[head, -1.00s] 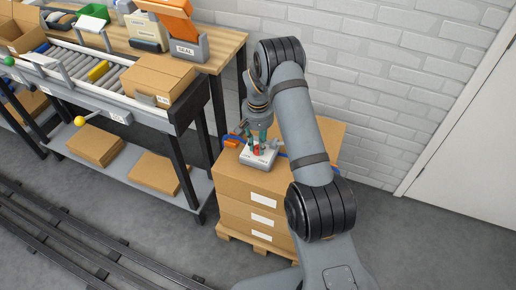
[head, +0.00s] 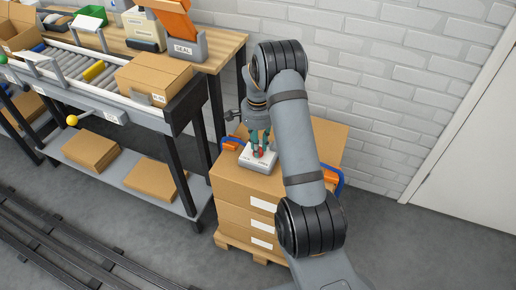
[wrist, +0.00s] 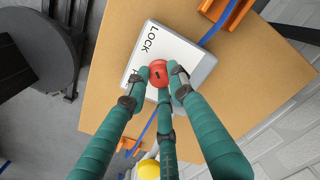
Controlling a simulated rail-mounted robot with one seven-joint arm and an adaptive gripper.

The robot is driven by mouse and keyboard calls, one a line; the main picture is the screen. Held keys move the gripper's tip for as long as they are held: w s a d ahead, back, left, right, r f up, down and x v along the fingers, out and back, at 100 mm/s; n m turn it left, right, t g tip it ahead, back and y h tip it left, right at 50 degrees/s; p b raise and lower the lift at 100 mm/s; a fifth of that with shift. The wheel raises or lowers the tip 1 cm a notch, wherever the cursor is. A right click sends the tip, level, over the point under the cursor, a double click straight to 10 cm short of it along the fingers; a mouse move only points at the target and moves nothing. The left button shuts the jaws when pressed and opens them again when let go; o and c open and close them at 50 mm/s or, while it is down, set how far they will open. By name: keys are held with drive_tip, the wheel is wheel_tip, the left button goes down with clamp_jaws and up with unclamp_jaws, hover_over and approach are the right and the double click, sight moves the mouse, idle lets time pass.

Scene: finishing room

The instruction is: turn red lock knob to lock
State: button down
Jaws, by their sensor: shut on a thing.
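The red lock knob (wrist: 157,74) sits on a white box marked LOCK (wrist: 189,50), seen close in the wrist view. My gripper (wrist: 160,80) has green fingers closed around the knob from several sides, with the fingertips at its edge. A dark mark shows on the knob's top. In the head view the white lock box (head: 250,160) lies on top of a carton stack, and my gripper (head: 260,148) points down at it. The knob is small there and partly hidden by the fingers.
The stacked cartons (head: 230,205) stand on a pallet, with a blue strap (wrist: 212,32) and orange buckles (wrist: 232,12). A roller conveyor (head: 85,65) and a wooden bench with a SEAL device (head: 187,48) are at left. A white brick wall (head: 400,90) stands behind.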

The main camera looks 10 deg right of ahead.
drive_tip(key=shift+m, duration=0.3)
idle(0.4)
drive_tip(key=c, duration=1.5)
unclamp_jaws()
drive_tip(key=shift+r, duration=0.15)
wheel_tip(320, 180, up, 12)
drive_tip(key=shift+f, duration=0.1)
drive_tip(key=shift+f, duration=0.15)
wheel_tip(320, 180, down, 12)
drive_tip(key=shift+r, duration=0.1)
